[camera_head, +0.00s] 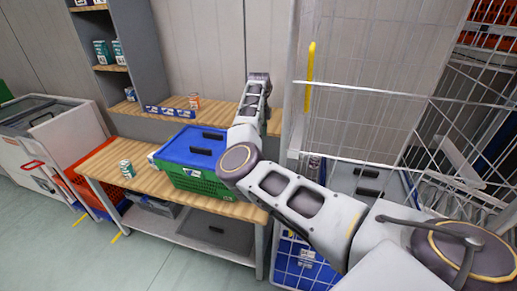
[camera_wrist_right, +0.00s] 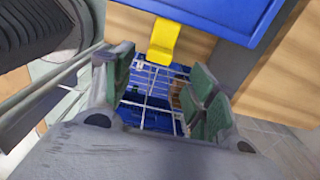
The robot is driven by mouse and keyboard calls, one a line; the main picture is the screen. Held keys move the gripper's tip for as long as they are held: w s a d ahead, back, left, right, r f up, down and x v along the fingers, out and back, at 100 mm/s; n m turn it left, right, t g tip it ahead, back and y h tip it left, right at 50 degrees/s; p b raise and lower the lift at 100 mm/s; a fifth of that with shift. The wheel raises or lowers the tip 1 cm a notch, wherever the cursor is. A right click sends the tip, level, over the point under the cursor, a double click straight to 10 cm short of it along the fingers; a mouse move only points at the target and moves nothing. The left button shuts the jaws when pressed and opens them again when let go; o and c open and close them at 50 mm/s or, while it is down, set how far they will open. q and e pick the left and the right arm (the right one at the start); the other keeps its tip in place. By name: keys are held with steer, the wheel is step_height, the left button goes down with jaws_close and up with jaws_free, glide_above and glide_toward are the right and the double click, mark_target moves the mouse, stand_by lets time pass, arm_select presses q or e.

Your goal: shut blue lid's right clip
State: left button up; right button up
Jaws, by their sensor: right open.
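A green crate (camera_head: 192,179) with a blue lid (camera_head: 178,150) on top stands on the wooden table. In the right wrist view the blue lid (camera_wrist_right: 215,12) fills the top, and a yellow clip (camera_wrist_right: 163,40) sticks out from its edge. My right gripper (camera_wrist_right: 160,66) is open, with its green-padded fingers apart and nothing between them. The clip is just beyond the fingertips, roughly in line with the gap; I cannot tell if they touch. In the head view my right arm covers the crate's right end, hiding the clip and the fingertips. My left gripper is out of view.
A wire cage trolley (camera_head: 370,125) stands close to the right of the table. A small can (camera_head: 127,169) stands on the table's left part. Blue boxes (camera_head: 170,111) and a small orange carton (camera_head: 194,101) are on the ledge behind. A chest freezer (camera_head: 45,125) is at far left.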

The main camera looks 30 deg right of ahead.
steer(key=shift+f+p, duration=0.35)
steer(key=shift+f, duration=3.1)
steer(key=shift+c, duration=0.5)
steer(key=c, duration=0.9)
